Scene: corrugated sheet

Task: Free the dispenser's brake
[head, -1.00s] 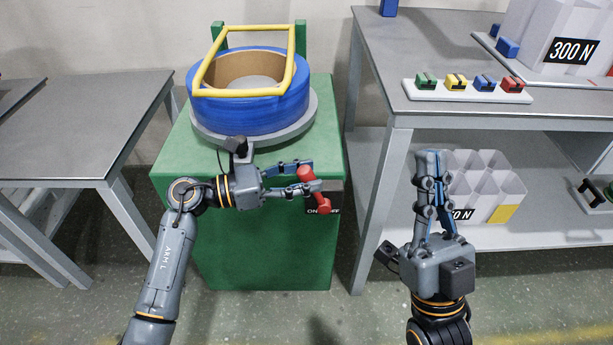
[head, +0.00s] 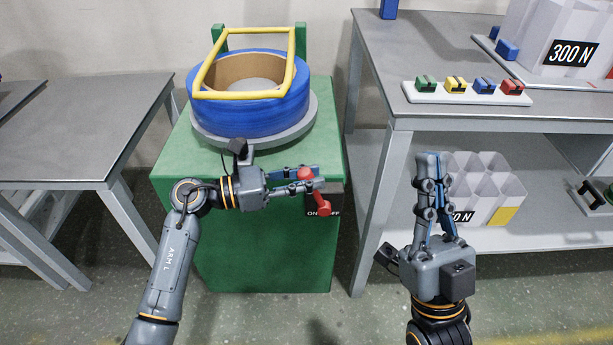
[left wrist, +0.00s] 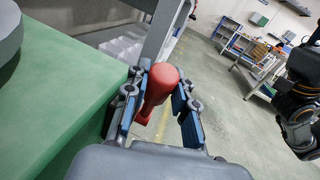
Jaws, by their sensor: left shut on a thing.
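The dispenser is a green cabinet (head: 250,255) carrying a blue roll (head: 250,108) on a grey round plate, under a yellow frame (head: 291,62). A red brake lever (head: 322,204) sits at the cabinet's front right, by a black plate marked ON and OFF (head: 313,212), whose lettering it partly covers. My left gripper (head: 311,179) is shut on the lever's upper end. In the left wrist view the red lever (left wrist: 160,86) stands between the two fingers. My right gripper (head: 432,156) is raised at the right, empty, its fingers together, away from the dispenser.
A grey table (head: 85,120) stands at the left. A shelved bench (head: 400,60) at the right holds a white strip of coloured blocks (head: 468,93) and a 300 N bin (head: 571,52). A white divided bin (head: 487,178) is on its lower shelf, behind my right gripper.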

